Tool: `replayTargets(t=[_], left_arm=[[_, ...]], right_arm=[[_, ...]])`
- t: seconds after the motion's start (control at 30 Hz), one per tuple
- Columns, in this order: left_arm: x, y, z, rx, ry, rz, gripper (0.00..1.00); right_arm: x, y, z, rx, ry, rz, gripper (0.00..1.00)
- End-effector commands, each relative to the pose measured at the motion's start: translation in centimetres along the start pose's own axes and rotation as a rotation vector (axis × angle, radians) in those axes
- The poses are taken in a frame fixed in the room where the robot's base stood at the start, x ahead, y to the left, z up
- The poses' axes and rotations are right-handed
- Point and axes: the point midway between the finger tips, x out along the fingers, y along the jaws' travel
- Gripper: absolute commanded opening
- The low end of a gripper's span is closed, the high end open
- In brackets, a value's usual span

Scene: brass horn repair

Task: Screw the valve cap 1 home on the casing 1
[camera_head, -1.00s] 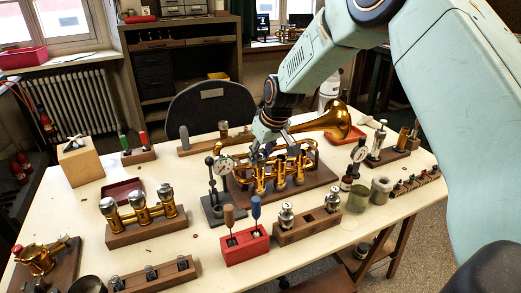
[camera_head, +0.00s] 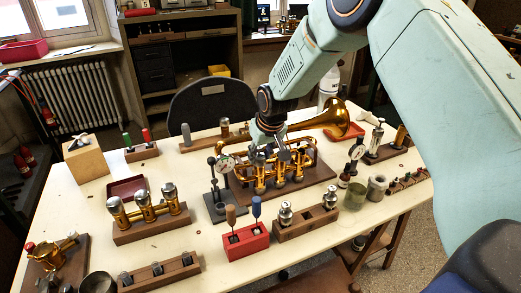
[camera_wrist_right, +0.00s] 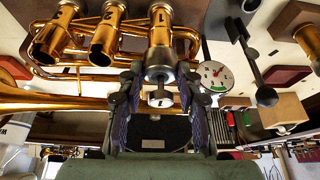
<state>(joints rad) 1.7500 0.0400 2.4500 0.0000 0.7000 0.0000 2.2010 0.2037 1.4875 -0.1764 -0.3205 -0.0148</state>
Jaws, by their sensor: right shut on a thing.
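The brass horn (camera_head: 335,125) lies on a dark wooden board at the table's middle, its three casings in a row. Casing 1 (camera_wrist_right: 160,22), marked 1, is nearest the dial gauge and also shows in the head view (camera_head: 259,186). My right gripper (camera_wrist_right: 160,76) is shut on the silver valve cap 1 (camera_wrist_right: 160,97), in line with the end of casing 1. The cap is at the casing mouth; I cannot tell how far the threads are engaged. In the head view my right gripper (camera_head: 268,147) hides the cap. My left gripper is not in view.
A dial gauge on a stand (camera_head: 224,163) stands close left of the gripper. A red holder (camera_head: 246,243) with two screwdrivers and a wooden block (camera_head: 300,226) with silver parts stand in front. A wooden rack (camera_head: 150,231) with brass valves is at left.

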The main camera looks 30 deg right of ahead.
Motion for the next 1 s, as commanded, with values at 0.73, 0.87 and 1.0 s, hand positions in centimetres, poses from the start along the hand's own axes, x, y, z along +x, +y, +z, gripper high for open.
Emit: replayTargets(t=[0.73,0.87,1.0], left_arm=[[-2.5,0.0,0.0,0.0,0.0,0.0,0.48],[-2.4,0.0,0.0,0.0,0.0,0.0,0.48],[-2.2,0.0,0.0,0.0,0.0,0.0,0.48]], right_arm=[[0.0,-0.1,0.0,0.141,0.002,0.057,0.0],[0.0,-0.1,0.0,0.141,0.002,0.057,0.0],[0.1,-0.2,0.0,0.158,0.001,0.064,0.0]])
